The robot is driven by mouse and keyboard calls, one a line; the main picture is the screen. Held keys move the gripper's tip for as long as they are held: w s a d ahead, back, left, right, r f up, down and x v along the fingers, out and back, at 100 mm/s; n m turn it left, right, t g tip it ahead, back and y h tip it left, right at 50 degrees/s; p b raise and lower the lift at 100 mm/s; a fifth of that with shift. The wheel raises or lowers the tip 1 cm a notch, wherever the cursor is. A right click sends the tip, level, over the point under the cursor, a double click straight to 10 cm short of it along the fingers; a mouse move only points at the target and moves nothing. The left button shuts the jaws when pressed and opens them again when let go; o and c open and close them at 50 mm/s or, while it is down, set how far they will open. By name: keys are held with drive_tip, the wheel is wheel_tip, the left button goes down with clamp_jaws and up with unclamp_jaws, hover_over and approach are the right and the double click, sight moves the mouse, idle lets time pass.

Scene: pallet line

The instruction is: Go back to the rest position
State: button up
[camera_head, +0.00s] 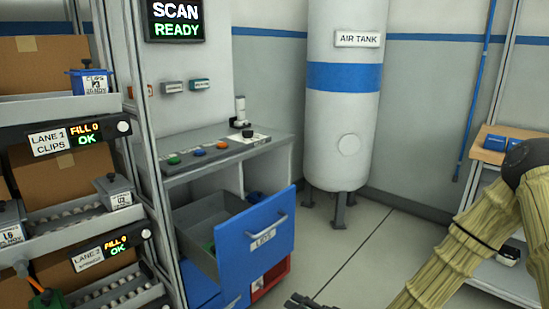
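My arm, in a ribbed tan sleeve with a dark joint, comes in at the right edge and bends down out of the bottom of the head view. A dark ridged tip at the bottom edge looks like part of my gripper (308,301). The rest of it is cut off, so its opening and anything in it are hidden. It shows in front of and below the open blue drawer (257,238), apart from it in the picture. The drawer is pulled out of the grey workbench (222,146), and something green lies inside.
A flow rack (62,139) with boxes and bins stands at the left. A white air tank (342,110) stands behind the drawer. A shelf unit (487,156) is at the right, behind my arm. The floor (385,245) between tank and arm is clear.

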drive_tip(key=s+d+f+n+g+h, duration=0.2)
drive_tip(key=s+f+g+h, duration=0.15)
drive_tip(key=s+f, duration=0.75)
drive_tip(key=s+d+f+n+g+h, duration=0.25)
drive_tip(key=s+d+f, duration=0.2)
drive_tip(key=s, duration=0.35)
drive_tip(key=s+d+f+n+g+h, duration=0.1)
drive_tip(key=s+d+f+g+h, duration=0.15)
drive_tip(key=s+d+f, duration=0.4)
drive_tip(key=s+d+f+n+g+h, duration=0.2)
drive_tip(key=s+d+g, duration=0.1)
drive_tip(key=s, duration=0.6)
wheel_tip(320, 180, up, 19)
drive_tip(key=p, duration=1.9)
drive_tip(key=shift+w+f, duration=0.15)
drive_tip(key=shift+w, duration=0.05)
drive_tip(key=shift+a+m+t, duration=0.15)
drive_tip(key=shift+m+t, duration=0.1)
